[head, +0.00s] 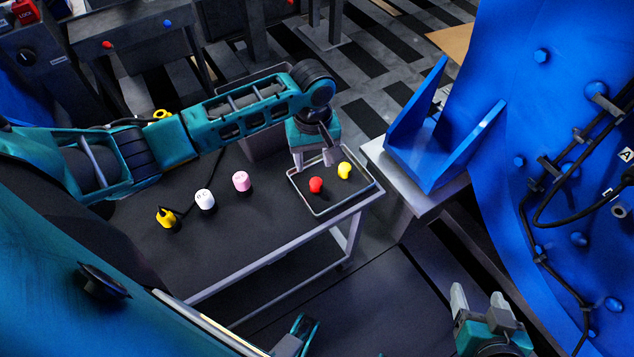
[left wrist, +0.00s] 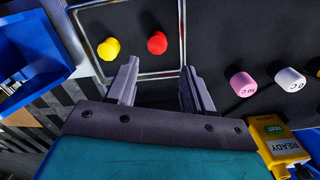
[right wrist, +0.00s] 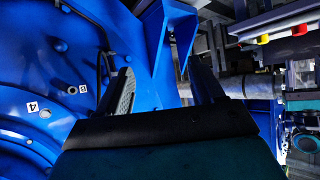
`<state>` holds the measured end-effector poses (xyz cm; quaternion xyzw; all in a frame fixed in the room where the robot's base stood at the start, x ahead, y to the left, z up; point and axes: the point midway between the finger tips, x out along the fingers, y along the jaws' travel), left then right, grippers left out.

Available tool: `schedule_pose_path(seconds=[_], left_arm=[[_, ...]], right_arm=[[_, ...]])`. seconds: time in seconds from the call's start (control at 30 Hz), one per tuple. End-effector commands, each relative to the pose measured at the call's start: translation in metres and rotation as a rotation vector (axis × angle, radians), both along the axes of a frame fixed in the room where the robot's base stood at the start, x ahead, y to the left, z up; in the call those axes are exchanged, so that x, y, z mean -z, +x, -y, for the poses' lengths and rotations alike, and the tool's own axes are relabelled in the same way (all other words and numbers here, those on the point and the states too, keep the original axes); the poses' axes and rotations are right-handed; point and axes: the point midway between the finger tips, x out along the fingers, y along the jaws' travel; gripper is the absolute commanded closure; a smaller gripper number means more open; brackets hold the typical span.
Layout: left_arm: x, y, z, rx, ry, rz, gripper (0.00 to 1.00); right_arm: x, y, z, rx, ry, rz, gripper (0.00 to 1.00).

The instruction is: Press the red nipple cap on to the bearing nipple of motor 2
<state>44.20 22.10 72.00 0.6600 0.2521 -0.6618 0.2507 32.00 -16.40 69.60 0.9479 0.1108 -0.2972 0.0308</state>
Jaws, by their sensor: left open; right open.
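The red nipple cap (head: 316,185) stands in a shallow metal-rimmed tray (head: 322,213) on the table, beside a yellow cap (head: 345,170). My left gripper (head: 314,160) is open and empty, pointing down over the tray near the red cap. In the left wrist view the red cap (left wrist: 157,43) lies just beyond the gap between the fingertips (left wrist: 157,75), untouched. My right gripper (head: 483,300) is open and empty at the lower right, facing the blue motor housing (head: 555,110). In the right wrist view the blue housing (right wrist: 60,110) carries small fittings; I cannot tell which is the bearing nipple.
A blue bracket (head: 435,140) stands right of the table. Black cables (head: 540,250) run along the housing.

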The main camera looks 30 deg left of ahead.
Motion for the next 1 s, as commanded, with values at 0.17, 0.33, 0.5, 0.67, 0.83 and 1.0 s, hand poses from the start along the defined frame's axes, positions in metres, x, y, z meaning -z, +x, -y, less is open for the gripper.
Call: schedule_pose_path(seconds=[0.17,0.33,0.5,0.67,0.83,1.0], left_arm=[[0.024,0.000,0.000,0.001,0.000,0.000,0.48],[0.037,0.000,0.001,0.001,-0.001,0.001,0.48],[0.064,0.001,0.004,0.002,-0.001,0.002,0.48],[0.077,0.001,0.004,0.002,-0.001,0.003,0.48],[0.077,0.001,0.004,0.003,0.000,0.004,0.48],[0.077,0.001,0.004,0.003,-0.001,0.003,0.57]], right_arm=[[0.000,0.003,-0.004,-0.005,0.007,0.004,0.33],[0.001,0.006,-0.006,-0.009,0.011,0.014,0.33],[0.008,0.007,-0.011,-0.019,0.017,0.009,0.33],[0.006,0.010,-0.015,-0.031,0.022,0.015,0.33],[0.001,0.012,-0.015,-0.032,0.022,0.021,0.33],[0.001,0.012,-0.014,-0.031,0.021,0.021,0.33]])
